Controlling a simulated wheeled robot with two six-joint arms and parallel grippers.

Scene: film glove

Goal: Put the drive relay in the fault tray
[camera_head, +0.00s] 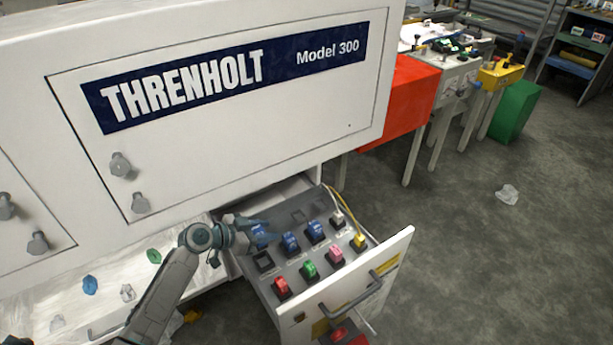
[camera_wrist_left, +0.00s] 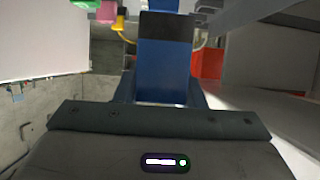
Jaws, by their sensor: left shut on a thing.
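My left gripper (camera_head: 262,231) reaches over the back left of an open drawer (camera_head: 293,312) and is shut on a blue relay (camera_head: 258,238). In the left wrist view the blue relay (camera_wrist_left: 165,65) with a dark top band stands between the fingers. Two more blue relays (camera_head: 291,242) (camera_head: 316,230) sit in the same row of the drawer. I cannot read which label marks the drive relay. A red tray-like thing (camera_head: 350,338) is cut off at the bottom edge; I cannot tell if it is the fault tray. My right gripper is not in view.
The white cabinet (camera_head: 230,130) stands close behind my gripper. A sheet-covered surface (camera_head: 110,275) with small parts lies left. Open floor (camera_head: 460,230) lies right.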

